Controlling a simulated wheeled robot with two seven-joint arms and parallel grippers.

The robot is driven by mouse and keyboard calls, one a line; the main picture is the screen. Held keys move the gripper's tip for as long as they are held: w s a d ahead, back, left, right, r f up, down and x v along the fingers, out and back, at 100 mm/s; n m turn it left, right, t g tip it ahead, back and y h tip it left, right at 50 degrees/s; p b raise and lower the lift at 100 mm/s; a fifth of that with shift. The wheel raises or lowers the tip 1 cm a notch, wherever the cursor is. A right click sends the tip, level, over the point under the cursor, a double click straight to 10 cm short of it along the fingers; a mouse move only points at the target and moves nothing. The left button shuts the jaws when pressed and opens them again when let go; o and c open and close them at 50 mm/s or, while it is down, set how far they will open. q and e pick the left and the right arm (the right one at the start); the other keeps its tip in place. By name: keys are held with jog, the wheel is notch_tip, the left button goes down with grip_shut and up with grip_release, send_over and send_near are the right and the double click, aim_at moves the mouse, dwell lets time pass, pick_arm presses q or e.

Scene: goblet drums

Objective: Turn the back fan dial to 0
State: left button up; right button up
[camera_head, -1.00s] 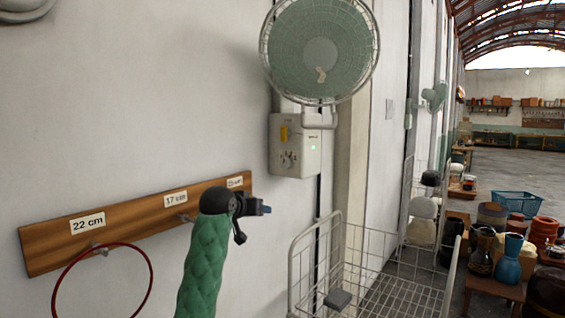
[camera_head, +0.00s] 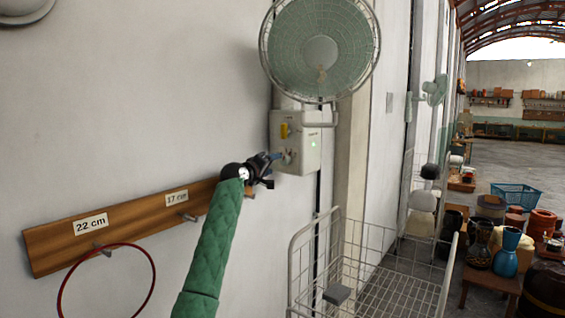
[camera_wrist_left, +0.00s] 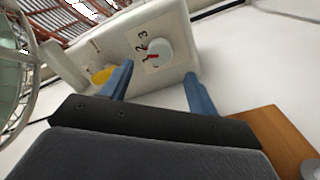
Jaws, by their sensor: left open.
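A cream control box (camera_head: 309,150) hangs on the wall under a wall fan (camera_head: 319,50). Its dial (camera_head: 289,157) is partly hidden by my gripper in the head view. In the left wrist view the round pale dial (camera_wrist_left: 159,52) has 1, 2 and 3 printed beside it and a red mark near the 1; no 0 can be read. My left gripper (camera_head: 279,157) is open, its blue fingers at the box front. In the wrist view the fingers (camera_wrist_left: 158,84) stand apart with the dial ahead of the gap; contact cannot be told. My right gripper is not in view.
A wire cart (camera_head: 375,275) stands below the box. Another fan (camera_head: 436,90) hangs farther along. Pots (camera_head: 480,245) stand at right.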

aim_at(284, 161)
pick_arm(q)
jog(key=p+x, duration=0.3)
jog(key=x, duration=0.3)
jog(key=shift+w+r+p, duration=0.1)
jog(key=shift+p, duration=0.25)
jog(key=shift+w+d, duration=0.4)
jog(key=shift+w, duration=0.15)
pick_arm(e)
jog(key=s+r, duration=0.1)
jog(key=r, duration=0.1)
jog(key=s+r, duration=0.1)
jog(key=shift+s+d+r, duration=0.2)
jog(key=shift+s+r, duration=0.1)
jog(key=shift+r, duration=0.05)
pick_arm(q)
jog(key=c, duration=1)
